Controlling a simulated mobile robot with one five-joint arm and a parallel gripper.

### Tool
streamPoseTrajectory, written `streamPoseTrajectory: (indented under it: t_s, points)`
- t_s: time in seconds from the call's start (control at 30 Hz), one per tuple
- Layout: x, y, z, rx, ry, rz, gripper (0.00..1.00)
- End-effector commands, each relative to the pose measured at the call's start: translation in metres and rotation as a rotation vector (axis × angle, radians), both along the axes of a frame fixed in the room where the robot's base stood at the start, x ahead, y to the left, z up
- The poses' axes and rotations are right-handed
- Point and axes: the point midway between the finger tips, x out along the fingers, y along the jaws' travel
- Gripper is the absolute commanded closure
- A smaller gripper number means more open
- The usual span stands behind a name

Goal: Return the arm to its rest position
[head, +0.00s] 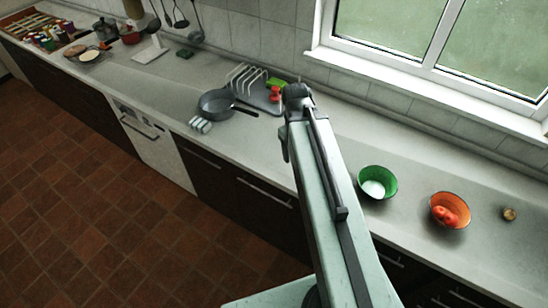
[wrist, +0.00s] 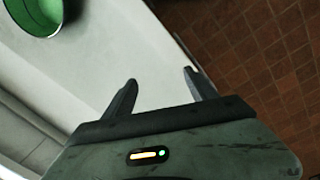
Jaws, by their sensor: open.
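My arm (head: 330,210) reaches up and away from the bottom of the head view over the counter. Its far end lies near the dish rack, and the fingers cannot be made out there. In the wrist view my gripper (wrist: 158,88) is open, with two dark fingers apart and nothing between them. Below it are the pale counter and, to the right, the tiled floor. A green bowl (wrist: 38,15) shows at the top left of the wrist view, apart from the fingers. In the head view the green bowl (head: 377,183) stands right of my arm, with something white inside.
An orange bowl (head: 450,210) holds red items, and a small brown object (head: 509,214) lies right of it. A dark pan (head: 216,104) and a dish rack (head: 257,88) stand left of my arm. The window sill (head: 420,85) runs behind the counter. Tiled floor (head: 90,210) lies open at left.

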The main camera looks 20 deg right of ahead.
Motion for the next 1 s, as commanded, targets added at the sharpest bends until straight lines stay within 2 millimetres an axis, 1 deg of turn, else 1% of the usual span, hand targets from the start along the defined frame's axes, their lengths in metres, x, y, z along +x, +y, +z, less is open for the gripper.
streamPoseTrajectory:
  t_s: [0.03,0.1,0.13,0.2,0.3,0.53,0.57,0.63,0.7,0.8,0.87,0.93,1.0]
  points:
    - [0.004,0.042,0.0,0.022,-0.01,-0.04,0.34]
    - [0.007,0.083,-0.001,0.049,-0.018,-0.107,0.34]
    - [0.007,0.096,-0.001,0.058,-0.019,-0.131,0.34]
    - [0.006,0.114,-0.001,0.071,-0.02,-0.168,0.34]
    - [0.006,0.121,-0.001,0.078,-0.021,-0.192,0.34]
    - [0.006,0.12,-0.003,0.078,-0.021,-0.194,0.34]
    - [0.006,0.12,-0.007,0.078,-0.021,-0.194,0.34]
    - [0.006,0.12,-0.023,0.078,-0.021,-0.194,0.34]
    - [0.006,0.12,-0.044,0.077,-0.021,-0.194,0.34]
    - [0.006,0.12,-0.066,0.077,-0.021,-0.193,0.34]
    - [0.006,0.12,-0.066,0.077,-0.021,-0.193,0.34]
    - [0.006,0.12,-0.061,0.077,-0.021,-0.193,0.34]
    - [0.006,0.12,-0.06,0.077,-0.021,-0.193,0.34]
